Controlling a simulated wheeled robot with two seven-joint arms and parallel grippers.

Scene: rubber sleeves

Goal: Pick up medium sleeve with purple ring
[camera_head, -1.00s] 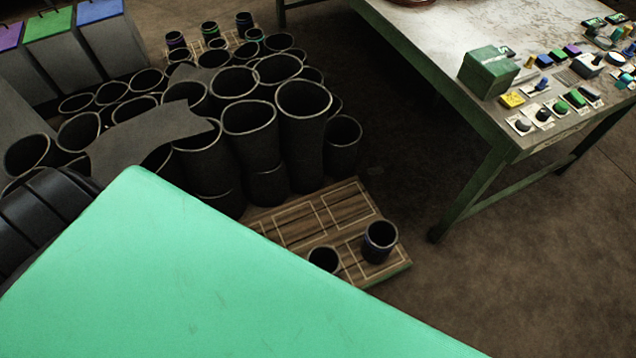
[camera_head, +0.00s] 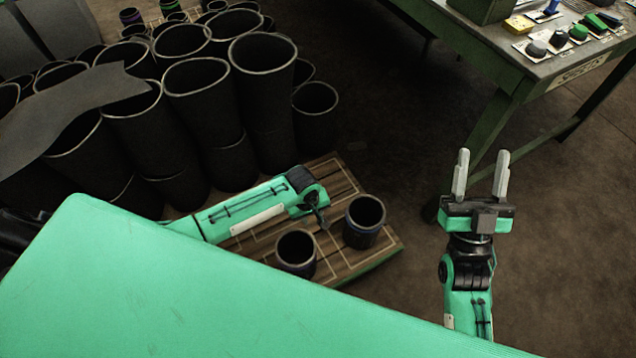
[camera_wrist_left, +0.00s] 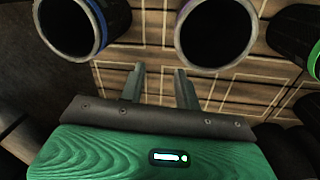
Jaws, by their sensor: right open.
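Two short black sleeves stand upright on the wooden pallet (camera_head: 340,180) in the head view. The right one (camera_head: 365,236) has a blue ring, which also shows in the left wrist view (camera_wrist_left: 100,28). The front one (camera_head: 296,268) seems to have a purple ring; it is at top centre in the wrist view (camera_wrist_left: 181,40). My left gripper (camera_head: 322,222) is over the pallet, beside these sleeves. Its fingers (camera_wrist_left: 160,75) are apart and empty, short of the purple-ringed sleeve. My right gripper (camera_head: 480,160) is open and empty, right of the pallet.
A green-ringed sleeve (camera_wrist_left: 312,55) stands at the wrist view's right edge. Many tall black sleeves (camera_head: 262,100) crowd behind the pallet. A green-legged workbench (camera_head: 500,130) stands at the upper right. My green body hides the lower left. Bare floor lies right of the pallet.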

